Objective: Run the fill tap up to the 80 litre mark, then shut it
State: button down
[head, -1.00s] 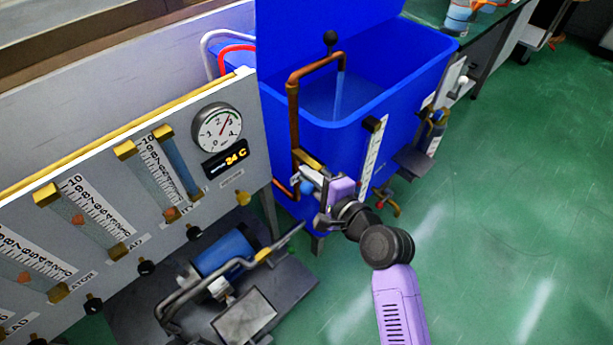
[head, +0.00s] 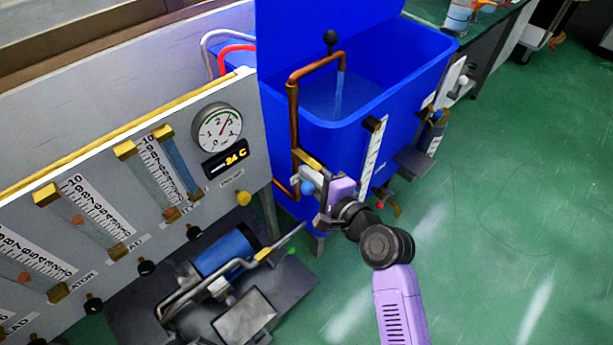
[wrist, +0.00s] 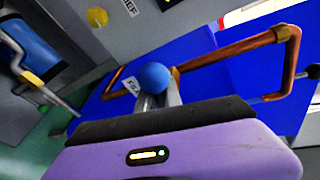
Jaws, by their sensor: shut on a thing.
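A blue tank (head: 400,95) stands open at the top. A copper fill pipe (head: 294,120) rises at its left corner and bends over the rim, and a stream of water (head: 339,95) falls from its end into the tank. A white level scale (head: 373,155) is on the tank's front; its reading is too small to tell. My gripper (head: 318,198) is at the foot of the pipe, shut on the tap's blue knob (head: 307,187). In the wrist view the blue knob (wrist: 153,78) sits at the fingertips, with the copper pipe (wrist: 235,50) behind it.
The green floor (head: 510,220) to the right is clear.

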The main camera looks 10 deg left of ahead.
jog(key=shift+s+a, duration=0.35)
jog(key=shift+a, duration=0.25)
jog(key=shift+f+n+t+b, duration=0.25)
jog(key=shift+f+n+b, duration=0.15)
jog(key=shift+n+b, duration=0.3)
jog(key=shift+f+n+t+b, duration=0.25)
jog(key=shift+f+n+b, duration=0.1)
jog(key=shift+n+b, duration=0.35)
jog(key=c, duration=1.5)
grip_release()
jog(key=shift+w+d, duration=0.15)
jog(key=shift+d, duration=0.05)
jog(key=shift+d, duration=0.15)
